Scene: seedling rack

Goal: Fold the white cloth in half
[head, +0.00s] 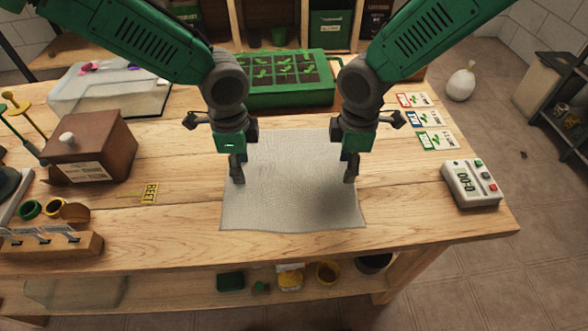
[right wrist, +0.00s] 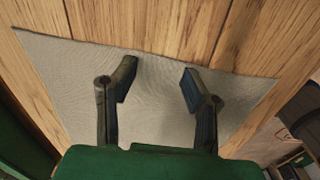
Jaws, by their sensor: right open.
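The white cloth (head: 292,190) lies spread flat and unfolded on the wooden bench, its front edge slightly wavy. My left gripper (head: 238,181) points down over the cloth's left part, near its left edge. Its fingers overlap in the head view, so their gap cannot be judged. My right gripper (head: 350,179) points down near the cloth's right edge. In the right wrist view its two fingers (right wrist: 158,82) are apart with nothing between them, and the cloth (right wrist: 152,112) lies beneath, with one edge crossing beyond the fingertips. Whether the fingertips touch the cloth cannot be told.
A green seedling tray (head: 290,94) stands behind the cloth. Seed packets (head: 424,119) and a timer (head: 470,184) lie right. A brown box (head: 90,148), a yellow label (head: 149,193) and a clear bin (head: 108,92) are left. Bare wood (head: 300,246) lies in front.

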